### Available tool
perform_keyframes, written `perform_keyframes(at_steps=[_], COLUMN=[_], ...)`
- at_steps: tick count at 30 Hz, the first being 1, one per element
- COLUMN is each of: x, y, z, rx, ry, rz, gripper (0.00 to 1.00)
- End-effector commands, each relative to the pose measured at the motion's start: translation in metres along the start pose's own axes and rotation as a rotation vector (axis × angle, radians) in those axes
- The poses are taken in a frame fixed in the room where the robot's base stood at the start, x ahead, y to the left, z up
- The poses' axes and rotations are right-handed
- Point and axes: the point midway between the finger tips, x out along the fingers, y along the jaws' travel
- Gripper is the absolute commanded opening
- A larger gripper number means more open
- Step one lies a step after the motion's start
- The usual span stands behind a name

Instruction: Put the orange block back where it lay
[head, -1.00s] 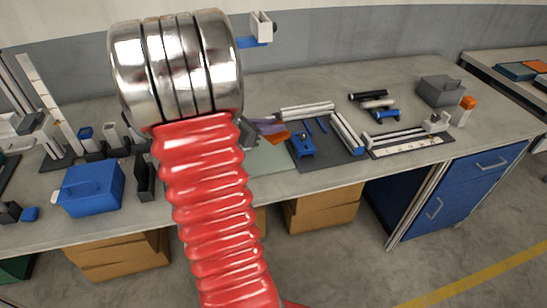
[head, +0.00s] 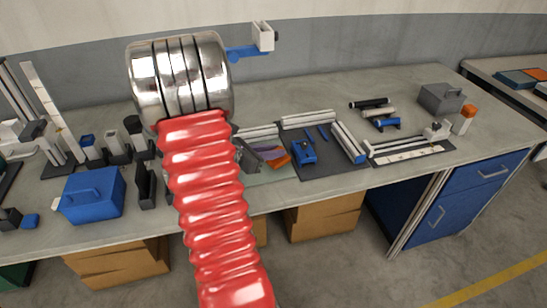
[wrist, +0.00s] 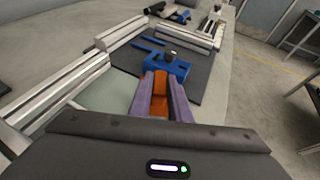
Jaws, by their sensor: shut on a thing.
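The orange block (wrist: 160,100) is between the two purple fingers of my gripper (wrist: 164,88) in the wrist view. My gripper is shut on it. In the head view, the orange block (head: 278,161) shows at the right of my gripper (head: 270,156), partly covered by a purple finger. Both are over the pale green mat (head: 270,178), close to the left edge of the dark mat. I cannot tell whether the block touches the mat.
A blue tool (head: 303,152) lies on the dark mat (head: 325,168) just right of my gripper, with silver-white bars (head: 308,119) around it. A blue box (head: 92,195) and a dark upright holder (head: 146,185) stand to the left. The bench front edge is near.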

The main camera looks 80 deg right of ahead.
Motion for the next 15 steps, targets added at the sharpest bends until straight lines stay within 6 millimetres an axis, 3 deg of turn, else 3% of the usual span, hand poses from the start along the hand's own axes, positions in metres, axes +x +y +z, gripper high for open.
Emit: perform_keyframes(at_steps=[7, 15], x=[0.01, 0.011], y=[0.0, 0.0], z=[-0.025, -0.028], rx=[-0.003, -0.001], ry=[0.0, 0.0], rz=[-0.001, 0.0], gripper=[0.0, 0.0])
